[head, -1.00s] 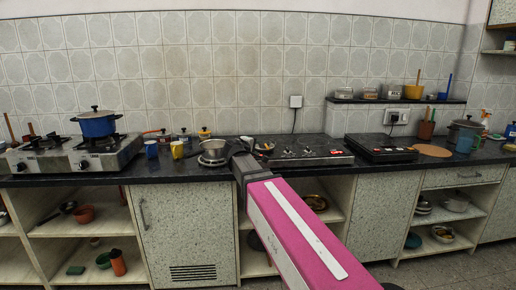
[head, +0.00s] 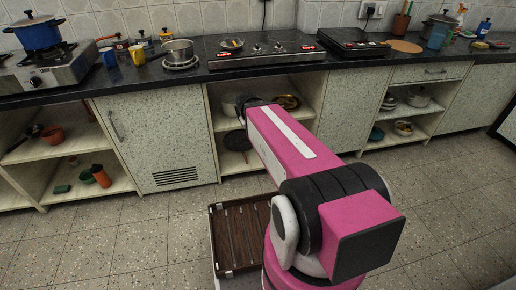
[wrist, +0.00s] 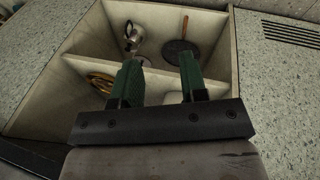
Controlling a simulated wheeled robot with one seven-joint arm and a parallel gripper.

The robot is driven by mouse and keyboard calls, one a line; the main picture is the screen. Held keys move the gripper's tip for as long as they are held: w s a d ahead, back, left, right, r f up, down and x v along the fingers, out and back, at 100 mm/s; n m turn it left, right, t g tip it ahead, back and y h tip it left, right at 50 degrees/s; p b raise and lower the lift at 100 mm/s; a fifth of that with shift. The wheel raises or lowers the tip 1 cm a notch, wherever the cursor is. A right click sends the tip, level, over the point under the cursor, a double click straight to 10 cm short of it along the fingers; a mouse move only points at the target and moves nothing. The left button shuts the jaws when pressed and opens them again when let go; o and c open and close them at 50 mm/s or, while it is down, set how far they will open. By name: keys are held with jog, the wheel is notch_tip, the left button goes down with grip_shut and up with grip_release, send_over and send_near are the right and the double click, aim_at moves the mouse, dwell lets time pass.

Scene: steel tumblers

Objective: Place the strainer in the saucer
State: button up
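No strainer can be made out for certain. A pale round rim (head: 181,65) under a steel pot (head: 179,48) may be the saucer. My gripper (wrist: 161,82) shows in the wrist view with two green fingers apart and nothing held between them. It faces the open shelf cabinet below the counter. In the head view my arm hides the gripper's fingers.
The open cabinet (head: 222,165) holds a dark round pan (head: 237,141) and a gold-coloured dish (head: 286,102). The wrist view also shows a shiny metal vessel (wrist: 133,37) there. A brown slatted rack (head: 240,235) is low beside my arm. The floor at right is clear.

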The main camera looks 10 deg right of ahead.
jog(key=s+f+m+g+y, duration=0.2)
jog(key=s+f, duration=0.3)
jog(key=s, duration=0.1)
jog(key=shift+s+a+y, duration=0.2)
jog(key=shift+s+y, duration=0.1)
dwell(0.8)
